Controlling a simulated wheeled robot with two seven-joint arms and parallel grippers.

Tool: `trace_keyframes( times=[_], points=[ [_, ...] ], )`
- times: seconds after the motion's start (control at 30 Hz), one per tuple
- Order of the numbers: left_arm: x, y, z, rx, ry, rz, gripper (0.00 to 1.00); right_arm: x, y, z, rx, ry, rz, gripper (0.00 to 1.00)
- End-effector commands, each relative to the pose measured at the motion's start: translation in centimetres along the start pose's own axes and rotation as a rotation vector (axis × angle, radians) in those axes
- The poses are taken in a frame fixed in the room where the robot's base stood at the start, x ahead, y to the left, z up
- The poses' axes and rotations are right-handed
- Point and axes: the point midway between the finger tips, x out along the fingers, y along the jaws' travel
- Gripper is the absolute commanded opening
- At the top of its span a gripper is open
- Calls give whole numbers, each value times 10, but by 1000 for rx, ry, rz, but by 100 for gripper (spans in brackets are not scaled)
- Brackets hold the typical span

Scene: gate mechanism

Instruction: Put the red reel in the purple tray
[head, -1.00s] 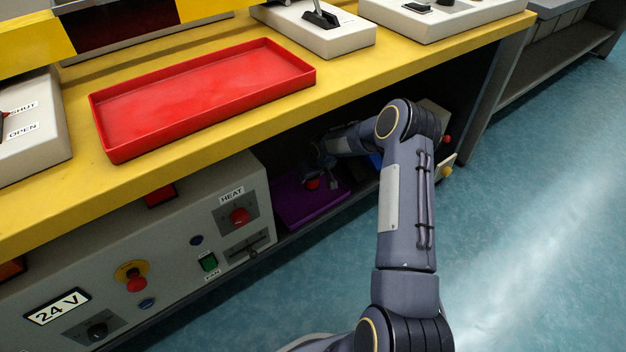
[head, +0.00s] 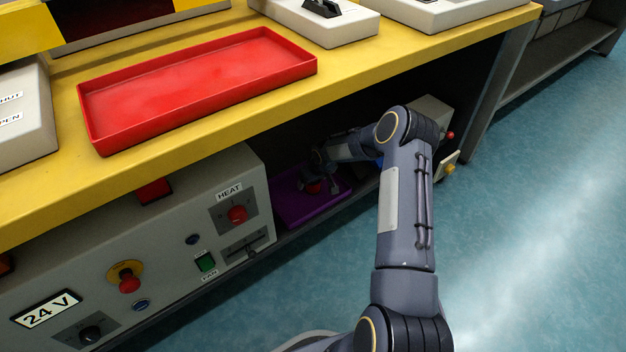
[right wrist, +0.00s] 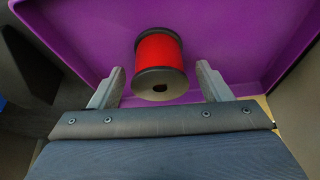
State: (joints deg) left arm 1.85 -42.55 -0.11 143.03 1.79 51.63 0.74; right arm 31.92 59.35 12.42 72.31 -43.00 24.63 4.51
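The red reel (right wrist: 158,52), with black end flanges, is at the purple tray (right wrist: 232,38) in the right wrist view. It appears to rest on the tray floor. My right gripper (right wrist: 160,72) is open, its fingers on either side of the reel with visible gaps. In the head view, the purple tray (head: 300,211) is on the low shelf under the bench. My left gripper is not in view.
A yellow bench top (head: 190,165) overhangs the shelf, with a red tray (head: 200,85) on it. A grey control panel (head: 180,240) stands left of the purple tray. A box with a red button (head: 450,135) is to the right. The floor in front is clear.

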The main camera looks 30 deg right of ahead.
Motion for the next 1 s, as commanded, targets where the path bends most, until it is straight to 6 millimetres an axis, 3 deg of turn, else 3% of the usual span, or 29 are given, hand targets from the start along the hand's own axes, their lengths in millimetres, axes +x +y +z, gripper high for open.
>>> trace_keyframes(
  times=[0.27,0.7,1.0],
  points=[
    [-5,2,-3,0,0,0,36,-6,0,-3,0,0,0,71],
    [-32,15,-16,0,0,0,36,-93,0,-3,-1,1,2,71],
    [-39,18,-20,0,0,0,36,-122,0,-2,-1,-1,1,71]
  ],
)
